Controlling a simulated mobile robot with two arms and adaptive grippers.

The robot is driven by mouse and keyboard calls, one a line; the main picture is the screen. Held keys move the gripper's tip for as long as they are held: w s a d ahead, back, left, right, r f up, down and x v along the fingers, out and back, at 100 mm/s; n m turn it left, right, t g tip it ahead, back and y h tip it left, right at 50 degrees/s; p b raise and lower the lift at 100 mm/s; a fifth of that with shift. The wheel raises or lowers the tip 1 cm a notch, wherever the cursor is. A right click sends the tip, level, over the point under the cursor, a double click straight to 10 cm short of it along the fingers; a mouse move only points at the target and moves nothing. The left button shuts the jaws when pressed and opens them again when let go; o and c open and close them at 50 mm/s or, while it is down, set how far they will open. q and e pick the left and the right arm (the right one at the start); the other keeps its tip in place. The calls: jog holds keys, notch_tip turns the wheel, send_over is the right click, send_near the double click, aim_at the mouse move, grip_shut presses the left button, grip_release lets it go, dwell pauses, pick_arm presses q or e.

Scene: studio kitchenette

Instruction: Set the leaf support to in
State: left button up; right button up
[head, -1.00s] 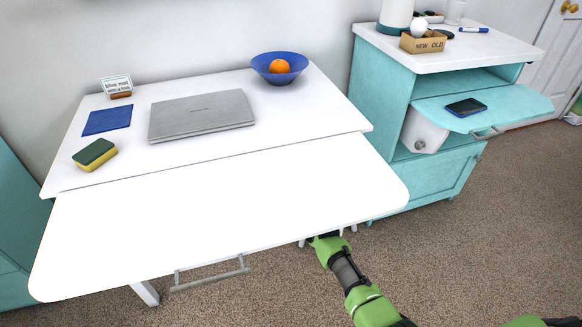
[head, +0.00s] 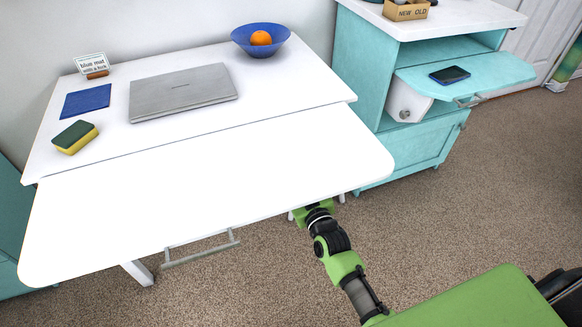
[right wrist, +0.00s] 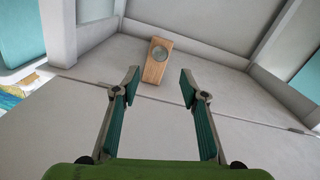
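The white table has a raised front leaf (head: 220,180), level with the top. The right wrist view looks up at the pale underside of the table (right wrist: 100,52). A small wooden block (right wrist: 158,61) with a round grey disc is fixed there, and it may be the leaf support. My right gripper (right wrist: 160,86) is open and empty below the block, its fingertips apart on either side of the block's lower end in the picture. In the head view the leaf's edge hides the fingers of this gripper. My left gripper is not in view.
A laptop (head: 182,92), sponge (head: 75,137), blue mat (head: 86,102) and bowl (head: 274,44) are on the table. A teal cabinet (head: 428,143) stands right, its flap (head: 510,72) down with a phone (head: 450,75). Carpet in front is clear.

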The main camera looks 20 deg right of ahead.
dwell(0.5)
jog(key=s+a+f+g+p, duration=0.1)
jog(key=s+f+g+p, duration=0.95)
jog(key=s+f, duration=1.35)
pick_arm(q)
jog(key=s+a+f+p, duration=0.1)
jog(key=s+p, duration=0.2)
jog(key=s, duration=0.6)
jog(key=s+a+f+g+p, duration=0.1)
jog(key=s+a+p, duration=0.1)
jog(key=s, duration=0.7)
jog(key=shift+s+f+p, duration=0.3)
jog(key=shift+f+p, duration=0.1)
jog(key=shift+p, duration=0.3)
pick_arm(e)
jog(key=s+d+f+g, duration=0.1)
jog(key=s+f+g, duration=0.1)
jog(key=s, duration=0.7)
jog(key=s+d+f+g, duration=0.2)
jog(key=s+f, duration=0.2)
jog(key=s, duration=0.6)
jog(key=s+d+f+g, duration=0.1)
jog(key=s+f+g, duration=0.1)
jog(key=s, duration=0.8)
jog(key=shift+s+d+f+m+h, duration=0.2)
jog(key=shift+s+f+m+h, duration=0.1)
jog(key=shift+f, duration=0.25)
